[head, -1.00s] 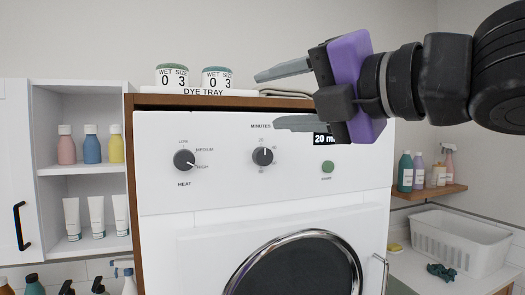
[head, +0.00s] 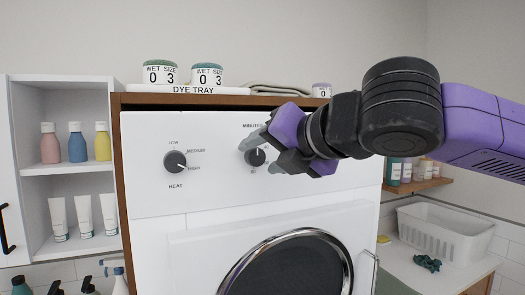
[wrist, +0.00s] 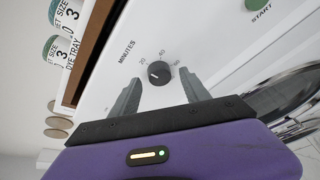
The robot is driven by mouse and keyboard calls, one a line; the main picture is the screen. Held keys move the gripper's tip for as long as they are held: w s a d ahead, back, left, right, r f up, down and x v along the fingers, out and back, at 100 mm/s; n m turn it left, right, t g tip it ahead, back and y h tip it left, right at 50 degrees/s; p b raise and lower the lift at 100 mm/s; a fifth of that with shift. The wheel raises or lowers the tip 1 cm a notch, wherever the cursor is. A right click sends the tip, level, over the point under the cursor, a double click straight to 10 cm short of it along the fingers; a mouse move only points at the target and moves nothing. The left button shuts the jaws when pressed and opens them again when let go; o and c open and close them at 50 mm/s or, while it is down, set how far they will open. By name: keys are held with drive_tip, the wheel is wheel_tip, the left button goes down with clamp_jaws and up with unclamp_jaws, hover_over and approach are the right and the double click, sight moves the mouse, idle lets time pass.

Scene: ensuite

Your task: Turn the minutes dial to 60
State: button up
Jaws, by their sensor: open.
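The minutes dial (head: 256,157) is a small dark round knob on the white front panel. In the wrist view the minutes dial (wrist: 159,72) has the marks 20, 40 and 60 near it. Its white pointer is hard to read now. My gripper (head: 254,155) is open, with its two grey fingers reaching to the panel on either side of the dial. In the wrist view my gripper (wrist: 157,78) has one finger left of the dial and one right, with gaps visible. I cannot tell whether either finger touches it.
The heat dial (head: 175,162) is left of the minutes dial, its pointer toward HIGH. The start button (wrist: 260,5) shows in the wrist view. A round door (head: 290,270) is below. Jars (head: 207,75) stand on top. A white basket (head: 438,228) is at right.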

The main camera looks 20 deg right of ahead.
drive_tip(key=shift+w+f, duration=0.1)
drive_tip(key=shift+w, duration=0.25)
clamp_jaws()
